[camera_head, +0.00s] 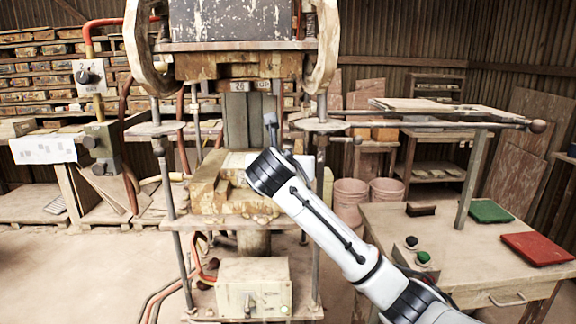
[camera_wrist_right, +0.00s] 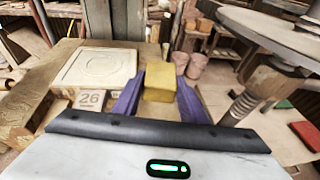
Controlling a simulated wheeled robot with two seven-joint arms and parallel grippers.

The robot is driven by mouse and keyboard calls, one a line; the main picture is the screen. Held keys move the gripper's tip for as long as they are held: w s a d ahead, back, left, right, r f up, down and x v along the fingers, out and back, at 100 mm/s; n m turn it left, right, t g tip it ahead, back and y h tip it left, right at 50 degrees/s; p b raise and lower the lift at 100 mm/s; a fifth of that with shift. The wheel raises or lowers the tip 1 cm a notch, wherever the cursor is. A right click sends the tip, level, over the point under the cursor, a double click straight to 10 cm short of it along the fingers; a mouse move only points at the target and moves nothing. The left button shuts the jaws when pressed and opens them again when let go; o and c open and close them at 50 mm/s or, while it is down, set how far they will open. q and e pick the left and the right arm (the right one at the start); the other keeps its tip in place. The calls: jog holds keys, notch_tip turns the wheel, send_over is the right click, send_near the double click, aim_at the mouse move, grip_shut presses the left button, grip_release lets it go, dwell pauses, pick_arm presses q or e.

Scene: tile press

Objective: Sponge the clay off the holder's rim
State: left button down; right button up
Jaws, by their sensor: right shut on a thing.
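The holder (camera_wrist_right: 100,67) is a pale square block with a round pattern inside a square border, marked 26 on its near side. In the head view, it shows partly as a pale block (camera_head: 237,161) on the press bed, behind my right wrist. My right gripper (camera_wrist_right: 159,88) is shut on a yellow sponge (camera_wrist_right: 160,80), held between its two purple fingers just right of the holder. I cannot tell whether the sponge touches the rim. Clay on the rim is hard to make out. The sponge is hidden in the head view. My left gripper is not in view.
The press head (camera_head: 232,66) hangs above the bed, with posts (camera_head: 321,170) on both sides. A side table (camera_head: 465,245) at right holds green (camera_head: 490,211) and red (camera_head: 538,248) pads. Buckets (camera_head: 350,195) stand behind. A round plate (camera_wrist_right: 262,32) is close on the wrist view's right.

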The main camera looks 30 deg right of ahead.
jog(key=shift+w+f, duration=0.1)
jog(key=shift+w, duration=0.1)
jog(key=shift+w+d, duration=0.3)
jog(key=shift+w, duration=0.25)
jog(key=shift+w+d, duration=0.35)
jog(key=shift+w, duration=0.25)
jog(key=shift+s+a, duration=0.75)
jog(key=shift+s, duration=0.35)
